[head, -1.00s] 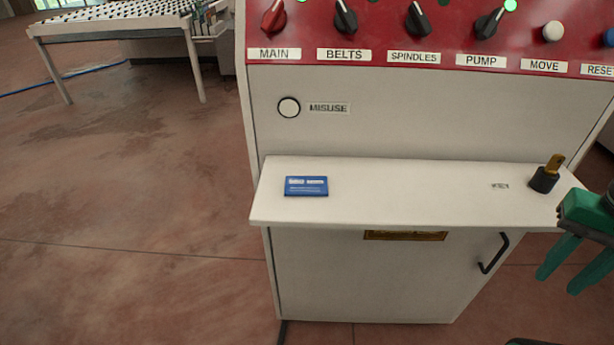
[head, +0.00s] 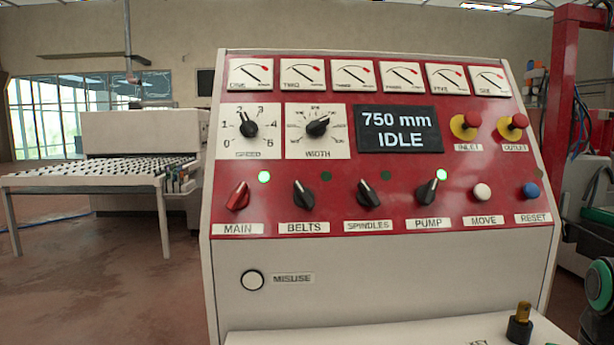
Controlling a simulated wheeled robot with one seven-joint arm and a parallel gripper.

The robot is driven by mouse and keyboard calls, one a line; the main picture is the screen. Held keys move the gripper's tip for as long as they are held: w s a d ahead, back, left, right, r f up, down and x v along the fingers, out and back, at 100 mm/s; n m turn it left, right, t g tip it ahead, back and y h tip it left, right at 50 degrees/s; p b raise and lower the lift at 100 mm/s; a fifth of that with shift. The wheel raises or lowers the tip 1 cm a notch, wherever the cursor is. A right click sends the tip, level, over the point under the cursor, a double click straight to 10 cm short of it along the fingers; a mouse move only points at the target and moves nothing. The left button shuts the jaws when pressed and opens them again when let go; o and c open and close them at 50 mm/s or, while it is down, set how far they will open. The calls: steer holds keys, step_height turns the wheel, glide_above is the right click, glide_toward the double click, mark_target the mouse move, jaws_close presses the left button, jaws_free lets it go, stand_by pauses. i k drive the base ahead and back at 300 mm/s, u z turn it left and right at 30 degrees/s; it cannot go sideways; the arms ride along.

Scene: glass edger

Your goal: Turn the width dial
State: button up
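The width dial (head: 318,127) is a black knob on a white square scale plate labelled WIDTH, on the upper part of the red panel. Its pointer is tilted to the upper right. The display (head: 400,130) to its right reads "750 mm IDLE". The speed dial (head: 248,125) sits just left of it, its pointer up and slightly left, between 2 and 3. My gripper is outside the picture; only a part of my arm shows at the right edge. Nothing covers the width dial.
Gauges line the panel top. Below are the main switch (head: 238,196), several black switches, and move and reset buttons. A shelf with a key (head: 519,322) juts out below.

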mark_target(317, 128)
steer(key=u, duration=1.55)
steer(key=k, duration=0.95)
steer(key=z, duration=0.4)
steer(key=i, duration=0.5)
